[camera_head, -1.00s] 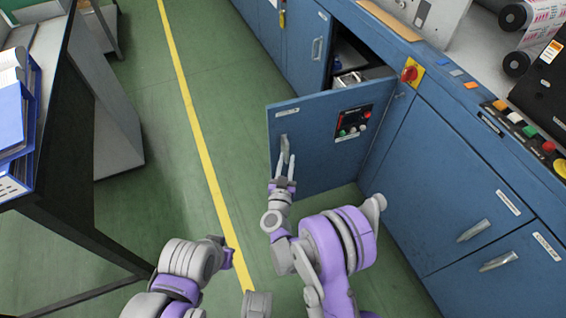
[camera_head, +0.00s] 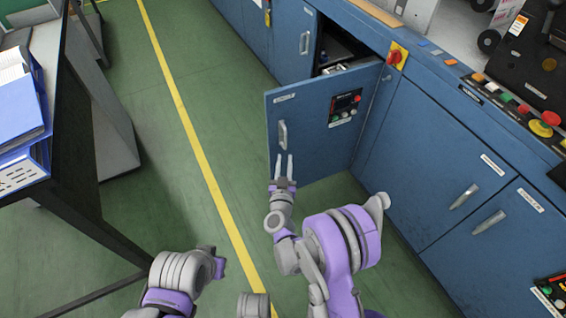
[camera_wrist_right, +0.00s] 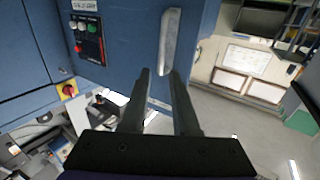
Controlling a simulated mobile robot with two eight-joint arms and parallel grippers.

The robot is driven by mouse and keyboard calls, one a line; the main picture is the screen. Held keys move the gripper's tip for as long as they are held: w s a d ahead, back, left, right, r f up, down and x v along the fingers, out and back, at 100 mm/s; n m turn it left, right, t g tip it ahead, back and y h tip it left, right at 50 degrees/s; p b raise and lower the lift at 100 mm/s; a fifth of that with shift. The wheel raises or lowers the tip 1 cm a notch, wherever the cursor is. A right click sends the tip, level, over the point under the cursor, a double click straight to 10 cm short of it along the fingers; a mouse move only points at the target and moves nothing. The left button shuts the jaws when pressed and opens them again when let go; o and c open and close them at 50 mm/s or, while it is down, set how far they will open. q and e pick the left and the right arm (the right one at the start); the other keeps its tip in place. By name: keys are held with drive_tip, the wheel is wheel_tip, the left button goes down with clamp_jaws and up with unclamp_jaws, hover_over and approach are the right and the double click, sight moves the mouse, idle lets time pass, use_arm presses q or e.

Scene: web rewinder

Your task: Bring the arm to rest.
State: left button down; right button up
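My right gripper (camera_head: 284,164) has its two fingers apart with nothing between them. It is just in front of and below the metal handle (camera_head: 283,135) of the open blue cabinet door (camera_head: 310,120). In the right wrist view the gripper (camera_wrist_right: 160,75) points at the handle (camera_wrist_right: 170,40), which lies beyond the fingertips; a small gap appears to separate them. The right arm is reaching forward, bent at the elbow. Grey and purple links of my left arm show at the bottom, but its gripper fingers do not.
The door stands swung out from the blue machine cabinet (camera_head: 420,150), its inside partly visible. A red and yellow switch (camera_head: 397,56) is beside it. A dark-framed table (camera_head: 62,190) with blue binders (camera_head: 20,110) stands at left. Green floor with a yellow line (camera_head: 195,150) is clear between.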

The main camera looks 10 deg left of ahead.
idle(0.4)
